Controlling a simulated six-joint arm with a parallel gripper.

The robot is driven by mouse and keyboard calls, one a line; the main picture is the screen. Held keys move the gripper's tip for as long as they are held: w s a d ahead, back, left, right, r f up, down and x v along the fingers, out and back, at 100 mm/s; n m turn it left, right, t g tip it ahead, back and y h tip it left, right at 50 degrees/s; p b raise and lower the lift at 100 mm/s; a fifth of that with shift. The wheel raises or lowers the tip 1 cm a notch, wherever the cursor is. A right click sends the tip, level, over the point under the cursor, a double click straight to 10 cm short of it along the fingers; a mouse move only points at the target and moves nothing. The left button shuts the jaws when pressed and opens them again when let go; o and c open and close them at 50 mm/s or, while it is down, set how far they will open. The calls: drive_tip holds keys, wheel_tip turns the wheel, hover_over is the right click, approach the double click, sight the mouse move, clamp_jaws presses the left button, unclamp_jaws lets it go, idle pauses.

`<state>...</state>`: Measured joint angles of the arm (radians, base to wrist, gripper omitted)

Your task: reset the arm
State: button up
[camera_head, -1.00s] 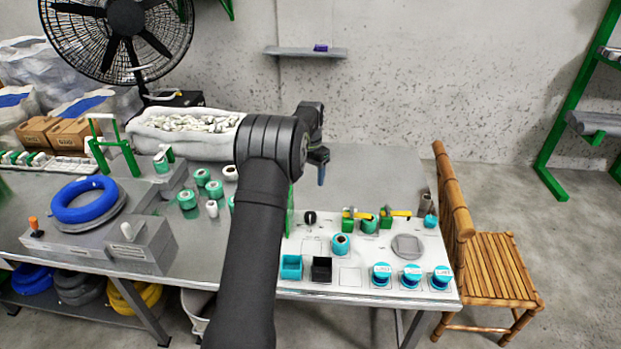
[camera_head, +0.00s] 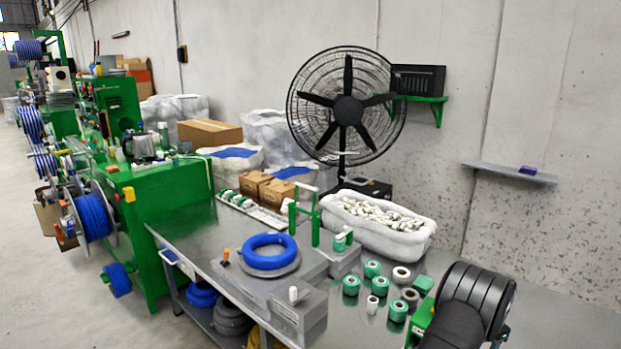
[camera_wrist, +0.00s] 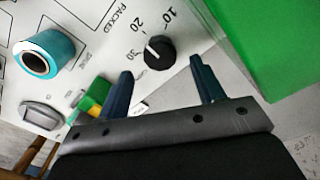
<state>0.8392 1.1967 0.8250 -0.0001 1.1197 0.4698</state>
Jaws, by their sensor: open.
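My gripper (camera_wrist: 160,92) shows in the wrist view with its two dark blue fingers spread apart and nothing between them. It is above a white board (camera_wrist: 85,25) printed with "PACKED" and the numbers 10, 20 and 30. A black knob (camera_wrist: 159,52) on that board lies just beyond the fingertips. In the head view only part of my arm shows at the lower right; the gripper is out of that picture. The blue cable coil (camera_head: 268,251) lies on a grey round base on the metal table (camera_head: 185,228).
In the wrist view a teal roll (camera_wrist: 47,53) is at the left and a green block (camera_wrist: 275,40) at the upper right. In the head view several tape rolls (camera_head: 372,269) stand near my arm. A white tub (camera_head: 378,228) and a fan (camera_head: 347,108) are behind.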

drive_tip(key=shift+f, duration=2.25)
wheel_tip(320, 180, up, 17)
wheel_tip(320, 180, down, 18)
drive_tip(key=shift+r, duration=0.25)
drive_tip(key=shift+r+n, duration=0.25)
drive_tip(key=shift+n, duration=0.25)
drive_tip(key=n, duration=0.4)
drive_tip(key=shift+n, duration=0.3)
drive_tip(key=n, duration=0.6)
drive_tip(key=shift+r, duration=1)
